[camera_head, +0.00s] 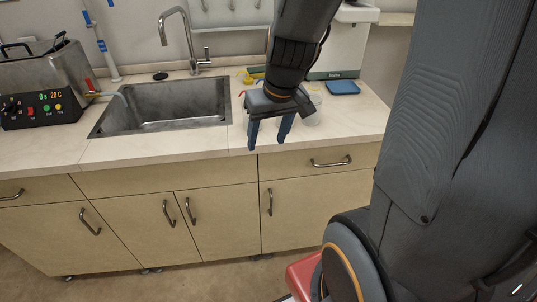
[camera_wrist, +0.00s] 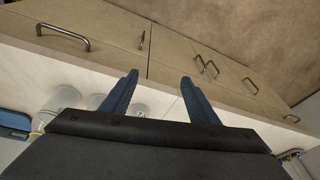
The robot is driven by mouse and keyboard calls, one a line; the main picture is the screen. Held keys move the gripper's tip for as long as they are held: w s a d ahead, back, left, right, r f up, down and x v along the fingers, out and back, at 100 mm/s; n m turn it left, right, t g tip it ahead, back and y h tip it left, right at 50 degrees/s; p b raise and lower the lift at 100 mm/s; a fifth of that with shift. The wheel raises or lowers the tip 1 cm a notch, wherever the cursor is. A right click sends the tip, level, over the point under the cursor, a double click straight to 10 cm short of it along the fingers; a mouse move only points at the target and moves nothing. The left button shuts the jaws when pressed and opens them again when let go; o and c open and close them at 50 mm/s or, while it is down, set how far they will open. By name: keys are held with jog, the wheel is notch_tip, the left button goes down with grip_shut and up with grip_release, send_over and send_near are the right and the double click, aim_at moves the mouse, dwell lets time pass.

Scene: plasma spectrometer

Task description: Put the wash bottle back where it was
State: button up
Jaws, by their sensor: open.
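My gripper (camera_head: 266,146) is open and empty, its two blue fingers pointing down over the front part of the counter, right of the sink. In the wrist view, the open fingers (camera_wrist: 159,76) have nothing between them but the counter edge and cabinet fronts beyond. I cannot make out the wash bottle for certain. Yellow and red parts (camera_head: 249,77) show just behind my gripper, which hides most of what they belong to. A clear container (camera_head: 316,112) stands right of my gripper. Clear vessels (camera_wrist: 64,98) also show beside and behind the fingers in the wrist view.
The steel sink (camera_head: 165,105) with its tall faucet (camera_head: 178,38) lies to the left. A heated bath (camera_head: 42,80) reading 20 C stands at far left. A blue pad (camera_head: 343,87) lies before the white instrument (camera_head: 345,50). Counter left of my gripper's fingers is clear.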

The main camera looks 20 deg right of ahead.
jog(key=s+a+f+g, duration=0.2)
jog(key=s+a+f, duration=0.1)
jog(key=s, duration=0.4)
jog(key=shift+a+h, duration=0.4)
jog(key=shift+a, duration=0.1)
dwell(0.5)
